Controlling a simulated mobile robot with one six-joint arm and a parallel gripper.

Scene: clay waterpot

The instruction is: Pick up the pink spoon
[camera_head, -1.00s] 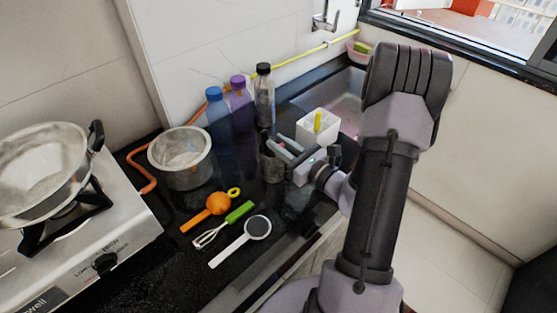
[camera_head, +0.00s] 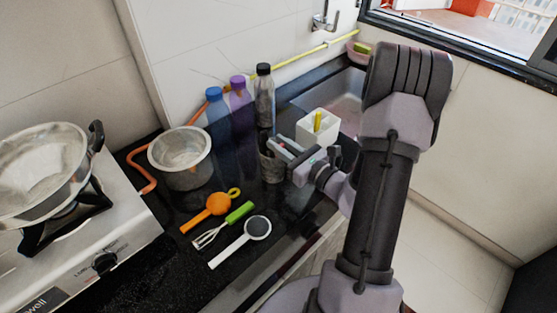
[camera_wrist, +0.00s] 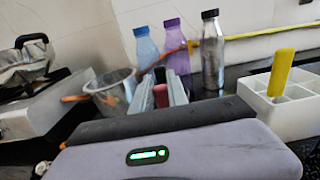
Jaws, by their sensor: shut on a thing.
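My gripper (camera_head: 277,146) is over a dark cup-like holder (camera_head: 271,169) on the counter, with its fingers reaching left over the rim. In the wrist view, my gripper's two grey fingers (camera_wrist: 160,84) are shut on a small pinkish-red piece (camera_wrist: 160,96), which I take to be the pink spoon's handle. The rest of the spoon is hidden by the fingers and palm. In the head view the spoon cannot be made out.
Blue, purple and dark-capped clear bottles (camera_head: 264,96) stand behind the holder. A white compartment box (camera_head: 317,128) with a yellow handle is to the right. A metal pot (camera_head: 181,157) is left. An orange scoop (camera_head: 217,204), green whisk (camera_head: 240,212) and white-handled strainer (camera_head: 257,228) lie in front.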

